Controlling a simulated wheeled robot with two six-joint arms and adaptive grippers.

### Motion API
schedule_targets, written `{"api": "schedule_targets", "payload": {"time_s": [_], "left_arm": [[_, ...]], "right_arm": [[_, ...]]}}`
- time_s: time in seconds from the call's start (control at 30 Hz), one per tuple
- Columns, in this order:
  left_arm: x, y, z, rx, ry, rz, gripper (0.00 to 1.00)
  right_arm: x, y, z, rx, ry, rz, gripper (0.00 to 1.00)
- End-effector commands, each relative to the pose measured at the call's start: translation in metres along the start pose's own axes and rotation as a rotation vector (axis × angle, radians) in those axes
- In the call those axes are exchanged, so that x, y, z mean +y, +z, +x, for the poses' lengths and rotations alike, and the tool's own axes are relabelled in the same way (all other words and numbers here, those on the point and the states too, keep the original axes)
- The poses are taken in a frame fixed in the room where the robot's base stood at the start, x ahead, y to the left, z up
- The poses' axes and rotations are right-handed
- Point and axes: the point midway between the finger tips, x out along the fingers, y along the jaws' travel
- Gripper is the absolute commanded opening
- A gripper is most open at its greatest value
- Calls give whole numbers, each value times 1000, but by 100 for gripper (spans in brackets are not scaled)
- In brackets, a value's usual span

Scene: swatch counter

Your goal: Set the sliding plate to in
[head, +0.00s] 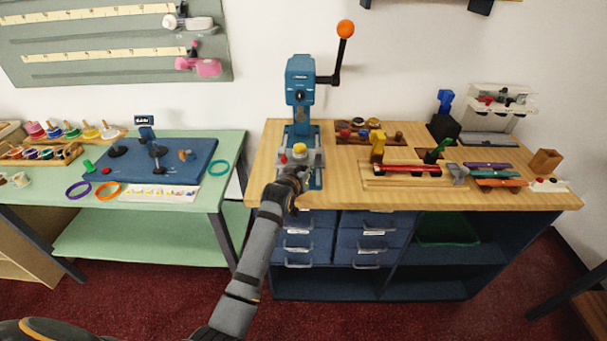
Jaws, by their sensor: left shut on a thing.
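A blue press (301,82) with a crank lever ending in an orange ball (346,29) stands at the left end of the wooden counter. The lever points up. At the base of the press is the grey sliding plate (312,160), with a yellow round piece (299,148) and a small red piece on it. My left gripper (294,176) is at the plate's front edge, shut on the front of the plate. The gripper and wrist hide the grip itself and part of the plate front. My right gripper is out of view.
The wooden counter (340,196) holds a rack of coloured pieces (369,133) and wooden trays with tools to the right. Blue drawers (368,247) are below.

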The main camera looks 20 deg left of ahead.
Motion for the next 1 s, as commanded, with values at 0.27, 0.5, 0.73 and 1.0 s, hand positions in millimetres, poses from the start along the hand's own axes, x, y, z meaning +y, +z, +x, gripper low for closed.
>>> {"api": "schedule_targets", "payload": {"time_s": [0.27,0.5,0.73,1.0], "left_arm": [[-6,-13,24,4,-1,0,0],[-6,-13,23,2,-1,-1,27],[-5,-13,23,3,0,-1,46],[-5,-13,19,3,0,-1,46]], "right_arm": [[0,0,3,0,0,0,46],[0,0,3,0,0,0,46],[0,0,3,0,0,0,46],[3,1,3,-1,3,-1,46]]}}
